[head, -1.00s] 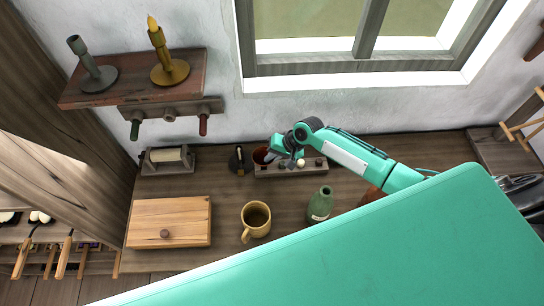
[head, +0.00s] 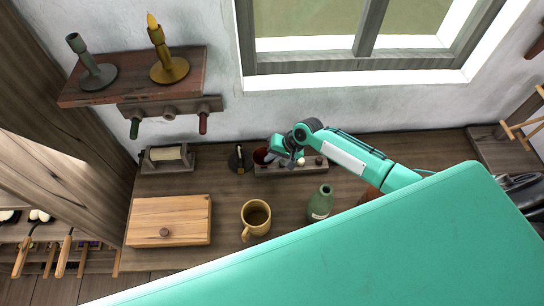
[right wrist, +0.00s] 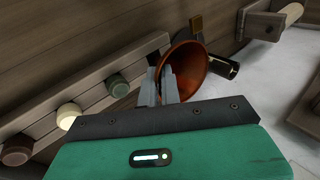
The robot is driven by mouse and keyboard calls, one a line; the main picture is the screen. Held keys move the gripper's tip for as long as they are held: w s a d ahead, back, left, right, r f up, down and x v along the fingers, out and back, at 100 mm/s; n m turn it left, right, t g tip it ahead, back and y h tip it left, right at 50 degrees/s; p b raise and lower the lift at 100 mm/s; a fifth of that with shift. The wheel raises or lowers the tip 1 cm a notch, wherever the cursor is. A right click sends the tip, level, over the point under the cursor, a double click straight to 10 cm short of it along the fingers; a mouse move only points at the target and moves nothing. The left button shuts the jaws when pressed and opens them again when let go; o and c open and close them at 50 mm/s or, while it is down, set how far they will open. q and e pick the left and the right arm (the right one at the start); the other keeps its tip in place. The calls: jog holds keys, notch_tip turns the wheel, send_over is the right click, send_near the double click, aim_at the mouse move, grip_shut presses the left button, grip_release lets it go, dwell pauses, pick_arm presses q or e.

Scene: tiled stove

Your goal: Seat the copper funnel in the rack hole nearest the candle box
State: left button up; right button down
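The copper funnel (head: 260,156) is at the left end of the rack (head: 262,171) at the back of the table. The right wrist view shows the funnel's wide mouth (right wrist: 190,68) beyond the rack's end. Its stem is hidden, so I cannot tell whether it is in a hole. My right gripper (head: 276,155) is at the funnel. In the right wrist view its fingers (right wrist: 166,80) are close together with the funnel's near rim between them. The wooden box with a knob (head: 185,208), probably the candle box, is at front left. My left gripper is not in view.
Several stoppers stand in the rack, including a green one (right wrist: 117,86) and a cream one (right wrist: 68,116). A dark item (head: 239,160) is just left of the funnel. A mug (head: 256,217) and a green bottle (head: 320,204) stand in front. A shelf (head: 130,92) overhangs at left.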

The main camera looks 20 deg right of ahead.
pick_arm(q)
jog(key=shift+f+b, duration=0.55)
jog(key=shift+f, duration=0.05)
pick_arm(e)
jog(key=shift+f, duration=1.1)
jog(key=c, duration=1.5)
grip_release()
jog(key=shift+c, duration=0.2)
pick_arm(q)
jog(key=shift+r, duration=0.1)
pick_arm(e)
jog(key=shift+s, duration=0.1)
